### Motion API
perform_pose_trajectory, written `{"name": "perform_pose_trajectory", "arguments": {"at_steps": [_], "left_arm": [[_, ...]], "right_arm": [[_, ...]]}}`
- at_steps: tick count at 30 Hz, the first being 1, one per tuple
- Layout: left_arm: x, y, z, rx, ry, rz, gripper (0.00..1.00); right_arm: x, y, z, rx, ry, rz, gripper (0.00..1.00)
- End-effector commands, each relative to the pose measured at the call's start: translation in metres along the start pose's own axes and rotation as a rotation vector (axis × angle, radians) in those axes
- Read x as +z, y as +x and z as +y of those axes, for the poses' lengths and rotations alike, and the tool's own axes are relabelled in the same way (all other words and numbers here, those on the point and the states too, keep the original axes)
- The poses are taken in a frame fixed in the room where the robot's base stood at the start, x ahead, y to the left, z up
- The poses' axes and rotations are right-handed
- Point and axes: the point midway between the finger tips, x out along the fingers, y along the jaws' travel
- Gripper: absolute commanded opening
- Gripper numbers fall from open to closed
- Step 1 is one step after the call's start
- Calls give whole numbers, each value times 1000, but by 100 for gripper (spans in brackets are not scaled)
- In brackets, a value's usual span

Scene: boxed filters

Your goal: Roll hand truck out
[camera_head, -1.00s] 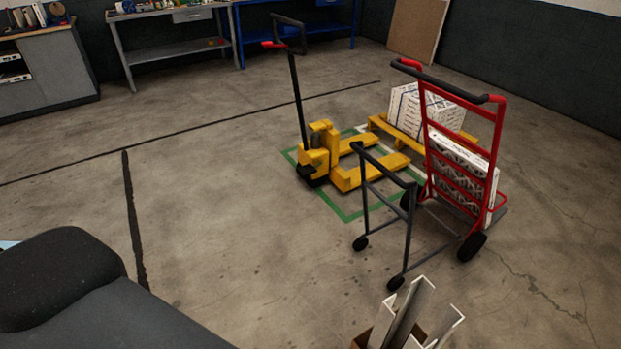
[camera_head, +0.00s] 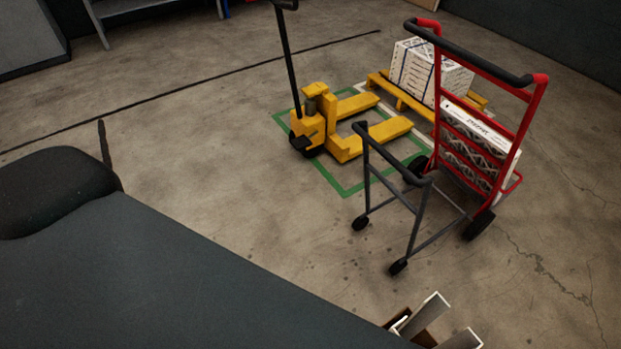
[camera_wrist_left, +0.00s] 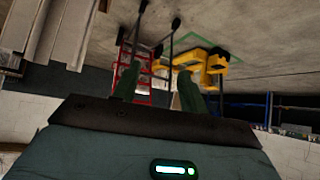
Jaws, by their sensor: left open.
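The red hand truck (camera_head: 533,115) stands upright at the right in the head view, with a black bar handle on top, black wheels and a grey wheeled rear frame (camera_head: 393,187). White boxed filters (camera_head: 478,140) rest on it against its far side. My left gripper (camera_wrist_left: 158,88) shows in the left wrist view with its two dark green fingers apart and nothing between them. The hand truck also shows there (camera_wrist_left: 126,75), upside down and beyond the fingers, clear of them. My right gripper is in neither view.
A yellow pallet jack (camera_head: 315,130) stands in a green floor outline behind the hand truck. A yellow pallet (camera_head: 395,92) carries strapped white boxes (camera_head: 430,72). An open carton (camera_head: 430,315) is at the bottom edge. Floor left of the jack is clear.

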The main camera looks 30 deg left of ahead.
Motion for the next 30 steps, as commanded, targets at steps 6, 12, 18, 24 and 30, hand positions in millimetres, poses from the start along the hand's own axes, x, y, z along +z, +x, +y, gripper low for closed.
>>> {"name": "perform_pose_trajectory", "arguments": {"at_steps": [6, 12, 18, 24, 30], "left_arm": [[-41, 58, -31, -61, 342, 196, 43], [-112, 111, -73, -256, 785, 445, 43], [-181, 136, -110, -530, 1137, 615, 43], [-220, 140, -130, -723, 1313, 680, 43], [-230, 139, -134, -770, 1351, 690, 43]], "right_arm": [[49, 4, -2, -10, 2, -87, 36], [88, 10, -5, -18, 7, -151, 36], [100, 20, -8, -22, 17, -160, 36], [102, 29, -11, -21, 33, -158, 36], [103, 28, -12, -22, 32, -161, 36]]}}
